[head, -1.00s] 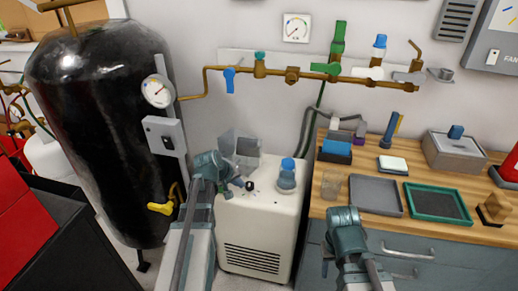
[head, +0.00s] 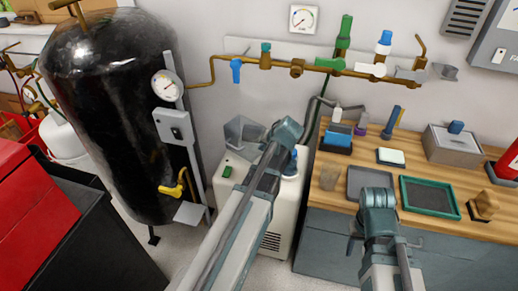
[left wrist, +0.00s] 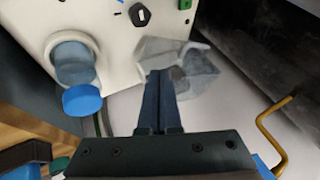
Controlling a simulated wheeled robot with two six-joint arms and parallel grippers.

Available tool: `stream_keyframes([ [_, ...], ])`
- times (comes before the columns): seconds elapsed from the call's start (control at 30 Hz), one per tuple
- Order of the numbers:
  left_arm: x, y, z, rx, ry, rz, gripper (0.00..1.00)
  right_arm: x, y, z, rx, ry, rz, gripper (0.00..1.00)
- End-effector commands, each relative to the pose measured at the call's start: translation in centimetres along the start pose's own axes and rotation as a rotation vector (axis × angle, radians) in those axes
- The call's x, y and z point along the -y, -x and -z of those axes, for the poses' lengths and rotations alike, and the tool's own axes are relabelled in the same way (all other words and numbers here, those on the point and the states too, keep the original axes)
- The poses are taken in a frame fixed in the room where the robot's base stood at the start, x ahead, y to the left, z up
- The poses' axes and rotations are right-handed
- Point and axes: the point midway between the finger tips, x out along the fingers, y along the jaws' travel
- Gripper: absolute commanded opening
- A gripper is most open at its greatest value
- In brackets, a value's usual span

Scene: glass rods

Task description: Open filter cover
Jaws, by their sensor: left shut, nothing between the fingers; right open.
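A clear grey box with raised, tilted panels (head: 243,132), which looks like the filter housing and cover, sits at the back of the white machine (head: 225,188). It also shows in the left wrist view (left wrist: 190,72), just beyond the fingertips; I cannot tell whether they touch it. My left gripper (head: 288,131) is above the machine's right side, its fingers hidden in the head view. In the left wrist view its fingers (left wrist: 161,76) are shut and empty. My right gripper (head: 377,199) is open and empty at the bench's front edge, its fingers hardly visible.
A blue-capped cylinder (left wrist: 74,64) stands on the machine, partly hidden by my left arm in the head view. A black tank (head: 110,110) stands left; a wooden bench (head: 330,200) with trays stands right.

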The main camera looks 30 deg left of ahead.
Motion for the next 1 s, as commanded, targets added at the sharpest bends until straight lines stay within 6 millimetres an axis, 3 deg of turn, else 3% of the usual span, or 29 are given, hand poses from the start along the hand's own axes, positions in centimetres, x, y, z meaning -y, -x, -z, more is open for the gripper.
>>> stream_keyframes([
  [0.1, -0.3, -2.8, -0.2, 0.001, 0.002, 0.0, 0.0, 0.2, -2.4, 0.1, 0.0, 0.0, 0.0, 0.5],
  [0.5, -0.3, -9.3, -0.1, 0.001, 0.001, 0.0, 0.0, 0.7, -7.5, 0.4, 0.0, 0.0, 0.0, 0.5],
  [0.7, 2.6, -9.8, 0.1, 0.001, 0.002, 0.0, 0.0, 0.6, -6.5, 0.4, 0.0, 0.0, 0.0, 0.5],
  [1.0, 3.6, -10.3, 0.1, -0.001, 0.0, -0.001, 0.0, 0.6, -6.5, 0.4, 0.0, 0.0, 0.0, 0.5],
])
